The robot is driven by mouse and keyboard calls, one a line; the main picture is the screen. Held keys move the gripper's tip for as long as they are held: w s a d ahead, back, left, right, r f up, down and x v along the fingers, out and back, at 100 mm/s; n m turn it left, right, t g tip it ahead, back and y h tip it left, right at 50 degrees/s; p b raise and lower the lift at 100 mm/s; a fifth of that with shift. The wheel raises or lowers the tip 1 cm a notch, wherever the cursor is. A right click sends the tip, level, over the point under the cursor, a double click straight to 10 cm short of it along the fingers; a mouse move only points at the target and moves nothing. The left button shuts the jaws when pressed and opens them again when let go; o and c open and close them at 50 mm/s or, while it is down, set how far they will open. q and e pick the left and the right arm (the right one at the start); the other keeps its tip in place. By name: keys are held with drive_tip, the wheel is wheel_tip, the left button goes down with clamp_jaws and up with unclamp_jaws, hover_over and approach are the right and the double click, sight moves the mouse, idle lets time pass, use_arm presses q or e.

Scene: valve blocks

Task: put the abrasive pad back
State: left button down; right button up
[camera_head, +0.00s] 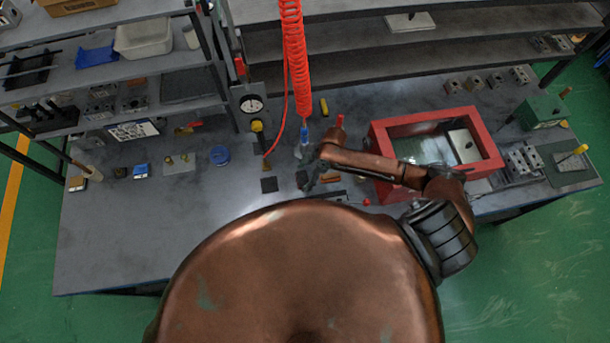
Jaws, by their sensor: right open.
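My right gripper (309,170) is low over the middle of the bench (160,240), its fingers apart. A small dark item (302,178) shows right at its fingertips; I cannot tell whether the fingers touch it. A flat dark square (269,184) lies on the bench just left of the gripper. Either could be the abrasive pad; they are too small to tell. A small brown block (330,178) lies beside the gripper, partly hidden by my right arm. My left gripper is out of view.
A red-rimmed tray (492,152) stands to the right, partly behind my arm. A red coiled hose (294,50) hangs above the bench near the gripper. The front left bench is clear.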

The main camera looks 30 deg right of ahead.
drive_tip(key=v, duration=1.2)
drive_tip(key=shift+r+b, duration=0.15)
drive_tip(key=shift+b, duration=0.15)
